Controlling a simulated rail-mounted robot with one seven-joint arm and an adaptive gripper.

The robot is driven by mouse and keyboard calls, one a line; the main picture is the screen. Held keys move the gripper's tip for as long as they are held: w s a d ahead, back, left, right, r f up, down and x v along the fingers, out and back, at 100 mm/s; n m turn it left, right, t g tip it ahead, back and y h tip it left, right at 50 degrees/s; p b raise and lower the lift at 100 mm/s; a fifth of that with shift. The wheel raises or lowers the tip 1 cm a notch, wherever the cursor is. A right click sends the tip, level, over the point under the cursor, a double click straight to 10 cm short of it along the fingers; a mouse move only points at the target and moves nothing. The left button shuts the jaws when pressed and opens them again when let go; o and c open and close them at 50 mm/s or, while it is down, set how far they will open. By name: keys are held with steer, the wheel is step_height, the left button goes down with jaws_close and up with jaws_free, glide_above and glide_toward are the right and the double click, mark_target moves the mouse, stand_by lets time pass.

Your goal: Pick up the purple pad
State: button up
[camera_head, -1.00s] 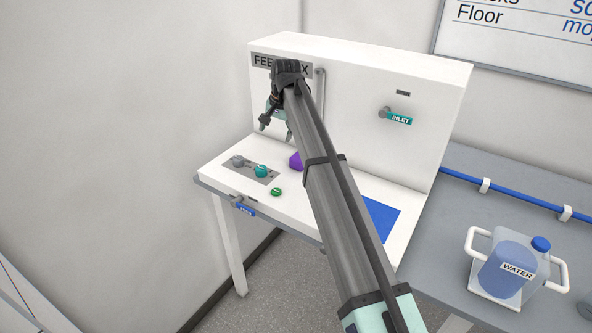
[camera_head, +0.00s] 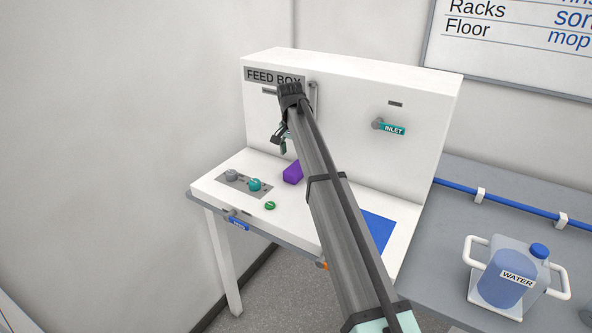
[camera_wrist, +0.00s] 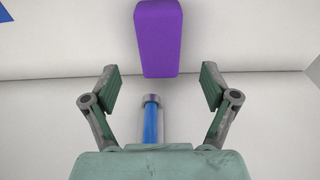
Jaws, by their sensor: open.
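The purple pad (camera_head: 292,173) is a small block on the white worktop of the feed box, partly hidden by my arm. In the wrist view the pad (camera_wrist: 158,38) stands at the top centre, lined up with the gap between my fingers and beyond their tips. My gripper (camera_head: 282,143) is above the pad and slightly left of it, in front of the upright panel. The wrist view shows my gripper (camera_wrist: 160,88) open and empty, its two fingers wide apart and clear of the pad.
A control plate with knobs (camera_head: 254,185) and a green button (camera_head: 270,205) lie left of the pad. A blue mat (camera_head: 378,230) lies to the right. An inlet handle (camera_head: 388,127) juts from the panel. A blue rod with a grey end (camera_wrist: 152,120) shows between my fingers.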

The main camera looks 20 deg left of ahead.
mark_target(296, 167)
steer(key=shift+w+d+f+p, duration=0.15)
steer(key=shift+f+p, duration=0.45)
steer(key=shift+f, duration=1.15)
steer(key=shift+w+a+f+p, duration=0.15)
steer(key=shift+f+p, duration=0.45)
steer(key=shift+f, duration=1.15)
steer(key=shift+d, duration=0.1)
steer(key=c, duration=1.2)
